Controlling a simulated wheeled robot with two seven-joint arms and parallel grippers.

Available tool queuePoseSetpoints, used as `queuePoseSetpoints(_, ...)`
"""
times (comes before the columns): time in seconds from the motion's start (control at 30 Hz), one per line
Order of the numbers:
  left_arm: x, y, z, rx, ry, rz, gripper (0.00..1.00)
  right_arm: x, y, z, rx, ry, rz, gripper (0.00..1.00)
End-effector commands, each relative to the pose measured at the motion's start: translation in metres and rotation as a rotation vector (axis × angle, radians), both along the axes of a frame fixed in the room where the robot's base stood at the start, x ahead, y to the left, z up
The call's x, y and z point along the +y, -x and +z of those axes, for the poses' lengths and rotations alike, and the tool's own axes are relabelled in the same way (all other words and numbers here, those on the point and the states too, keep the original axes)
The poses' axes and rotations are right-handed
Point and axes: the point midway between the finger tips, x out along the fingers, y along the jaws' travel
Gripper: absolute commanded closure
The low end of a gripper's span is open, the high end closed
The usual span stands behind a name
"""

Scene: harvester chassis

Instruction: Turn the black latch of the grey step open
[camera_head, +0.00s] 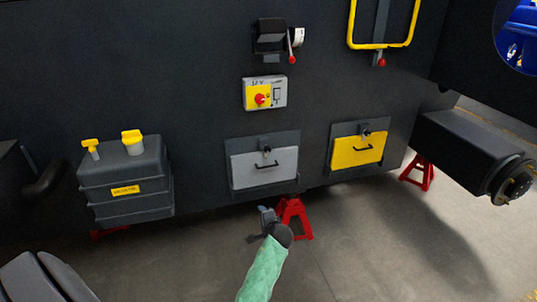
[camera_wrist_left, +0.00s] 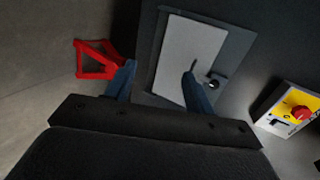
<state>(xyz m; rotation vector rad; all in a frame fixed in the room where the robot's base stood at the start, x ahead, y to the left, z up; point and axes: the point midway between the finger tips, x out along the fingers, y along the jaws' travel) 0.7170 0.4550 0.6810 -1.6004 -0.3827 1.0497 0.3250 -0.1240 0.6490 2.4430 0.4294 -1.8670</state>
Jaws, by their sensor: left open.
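The grey step (camera_head: 247,172) is a panel in a dark frame on the chassis side, with a black bar handle (camera_head: 267,165) on its face. The small black latch (camera_head: 266,150) sits at its top edge, above the handle. In the left wrist view the grey step (camera_wrist_left: 188,42) lies beyond my fingers and the latch (camera_wrist_left: 212,83) shows just right of the right finger. That finger partly covers the handle. My left gripper (camera_head: 266,218) is below the step, apart from it; its fingers (camera_wrist_left: 159,72) are spread and empty. My right gripper is out of view.
A red stand (camera_head: 293,216) is close behind my left gripper. A yellow step (camera_head: 346,152) with its own latch is to the right. A yellow-and-grey box with a red button (camera_head: 260,99) is above the grey step. A dark tank (camera_head: 126,181) is at left. Open floor lies in front.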

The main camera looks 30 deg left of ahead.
Motion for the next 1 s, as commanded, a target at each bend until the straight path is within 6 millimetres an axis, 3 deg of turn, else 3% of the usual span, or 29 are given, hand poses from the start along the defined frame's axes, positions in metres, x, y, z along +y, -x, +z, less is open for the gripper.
queuePoseSetpoints(0.03, 0.013, -0.021, 0.007, 0.007, -0.063, -0.01, 0.47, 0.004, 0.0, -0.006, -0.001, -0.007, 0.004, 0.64)
queuePoseSetpoints(0.2, 0.049, -0.084, 0.035, 0.072, -0.293, -0.059, 0.47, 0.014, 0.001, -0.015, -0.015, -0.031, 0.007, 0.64)
queuePoseSetpoints(0.5, 0.086, -0.183, 0.083, 0.231, -0.642, -0.159, 0.47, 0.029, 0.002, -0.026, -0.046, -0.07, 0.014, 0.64)
queuePoseSetpoints(0.7, 0.092, -0.218, 0.1, 0.302, -0.764, -0.204, 0.47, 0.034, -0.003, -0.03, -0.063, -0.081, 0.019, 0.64)
queuePoseSetpoints(1.0, 0.107, -0.238, 0.105, 0.321, -0.796, -0.217, 0.47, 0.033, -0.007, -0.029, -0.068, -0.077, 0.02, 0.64)
